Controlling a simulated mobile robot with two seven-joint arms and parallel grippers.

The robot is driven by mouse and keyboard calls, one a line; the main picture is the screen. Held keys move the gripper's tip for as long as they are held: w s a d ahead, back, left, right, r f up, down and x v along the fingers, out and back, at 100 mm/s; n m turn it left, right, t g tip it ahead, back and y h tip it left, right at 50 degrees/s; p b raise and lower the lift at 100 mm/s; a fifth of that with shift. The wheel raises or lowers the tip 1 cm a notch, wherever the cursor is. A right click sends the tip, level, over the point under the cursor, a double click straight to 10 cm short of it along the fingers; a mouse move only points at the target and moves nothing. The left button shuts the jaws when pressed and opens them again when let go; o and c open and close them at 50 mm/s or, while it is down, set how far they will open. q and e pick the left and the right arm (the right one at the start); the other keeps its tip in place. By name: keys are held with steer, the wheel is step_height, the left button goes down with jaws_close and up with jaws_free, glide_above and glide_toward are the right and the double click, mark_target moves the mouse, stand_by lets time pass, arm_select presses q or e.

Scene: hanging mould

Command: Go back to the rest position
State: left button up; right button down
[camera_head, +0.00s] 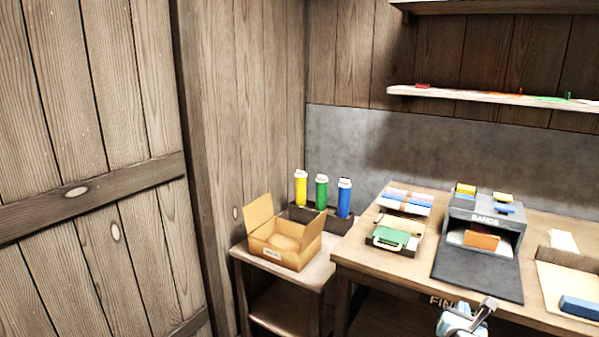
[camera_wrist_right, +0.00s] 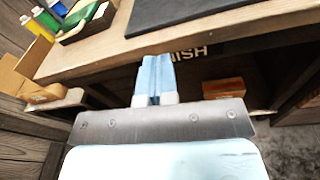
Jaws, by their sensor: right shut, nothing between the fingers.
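My right gripper (camera_head: 462,315) is at the bottom edge of the head view, in front of the workbench (camera_head: 352,245). Only a small part of it shows there. In the right wrist view its two pale blue fingers (camera_wrist_right: 155,75) are pressed together with nothing between them. They point towards the bench's front edge, near the lettering on it. I cannot tell the exact gap to the bench. My left gripper is not in view.
The bench holds a black box with orange inside (camera_head: 482,240), a green item in a tray (camera_head: 392,237) and a blue block (camera_head: 580,307). An open cardboard box (camera_head: 284,247) and yellow, green and blue bottles (camera_head: 321,192) stand left. A shelf (camera_head: 450,93) hangs above.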

steer(key=s+a+f+m+g+y, duration=0.35)
steer(key=s+f+m+y, duration=0.3)
steer(key=s+f, duration=0.7)
steer(key=s+a+f+m+g+y, duration=0.1)
steer(key=s+a+m+y, duration=0.15)
steer(key=s+m, duration=0.6)
steer(key=s+a+m+g+y, duration=0.1)
steer(key=s+a+m+y, duration=0.3)
steer(key=s, duration=0.8)
steer(key=w+a+r+m+t+h, duration=0.1)
steer(key=a+m+t, duration=0.1)
steer(key=a+m, duration=0.6)
arm_select(q)
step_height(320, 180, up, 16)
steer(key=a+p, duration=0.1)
steer(key=p, duration=2.2)
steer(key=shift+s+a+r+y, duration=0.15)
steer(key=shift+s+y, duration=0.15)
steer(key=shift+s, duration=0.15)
arm_select(e)
step_height(320, 180, up, 17)
steer(key=n, duration=0.1)
steer(key=shift+s+a+h, duration=0.4)
steer(key=shift+a, duration=0.05)
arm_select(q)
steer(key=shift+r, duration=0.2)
arm_select(e)
steer(key=shift+g, duration=0.25)
